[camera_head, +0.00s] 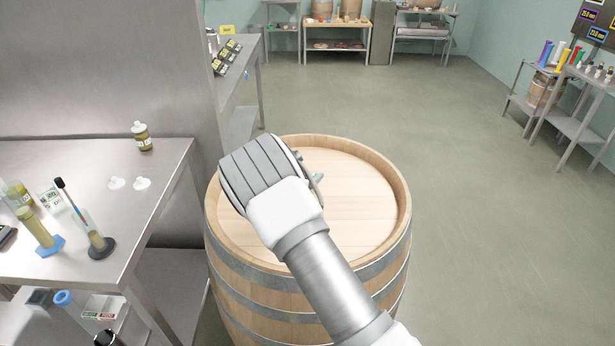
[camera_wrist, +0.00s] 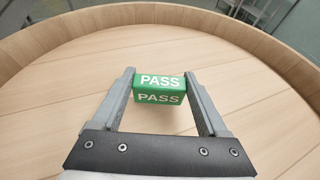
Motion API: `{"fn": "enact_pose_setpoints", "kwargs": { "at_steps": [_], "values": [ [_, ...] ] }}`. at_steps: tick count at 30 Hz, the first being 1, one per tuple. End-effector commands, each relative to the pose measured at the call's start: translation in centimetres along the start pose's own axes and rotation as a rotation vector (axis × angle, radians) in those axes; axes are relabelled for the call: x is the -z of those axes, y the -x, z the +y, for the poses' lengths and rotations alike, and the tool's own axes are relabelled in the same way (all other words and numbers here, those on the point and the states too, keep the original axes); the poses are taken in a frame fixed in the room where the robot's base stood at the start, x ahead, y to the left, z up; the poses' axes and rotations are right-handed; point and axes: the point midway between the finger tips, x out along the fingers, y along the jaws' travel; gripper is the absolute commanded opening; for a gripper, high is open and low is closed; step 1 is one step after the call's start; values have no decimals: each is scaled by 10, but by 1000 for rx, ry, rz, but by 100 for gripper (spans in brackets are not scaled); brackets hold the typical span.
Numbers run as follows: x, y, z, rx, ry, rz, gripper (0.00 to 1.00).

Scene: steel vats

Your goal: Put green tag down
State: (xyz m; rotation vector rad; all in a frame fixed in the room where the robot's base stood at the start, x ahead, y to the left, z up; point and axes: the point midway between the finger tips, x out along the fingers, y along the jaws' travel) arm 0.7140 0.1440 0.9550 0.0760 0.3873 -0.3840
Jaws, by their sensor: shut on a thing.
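The green tag (camera_wrist: 160,88) carries the white word PASS on two faces. It sits between the two fingertips of my gripper (camera_wrist: 159,78), which is shut on it. The tag is over the pale wooden top of the barrel (camera_wrist: 60,92); I cannot tell whether it touches the wood.
The barrel has a raised rim (camera_head: 398,175) around its top, and the rest of that top is bare. A steel table (camera_head: 110,180) with cylinders, a jar and small items stands at left. Shelves stand at the back and right. Open floor (camera_head: 480,200) lies right of the barrel.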

Motion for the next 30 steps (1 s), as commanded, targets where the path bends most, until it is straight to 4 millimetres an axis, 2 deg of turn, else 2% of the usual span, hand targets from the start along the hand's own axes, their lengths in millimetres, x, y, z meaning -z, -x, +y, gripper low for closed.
{"fn": "enact_pose_setpoints", "kwargs": {
  "at_steps": [2,14,15,18,30],
  "values": [
    [8,-3,0,1,1,0,23],
    [13,-5,0,0,-2,-1,23],
    [11,-5,0,0,-2,-1,82],
    [11,-5,0,0,-1,0,100],
    [7,1,1,-2,-1,0,100]
  ]
}}
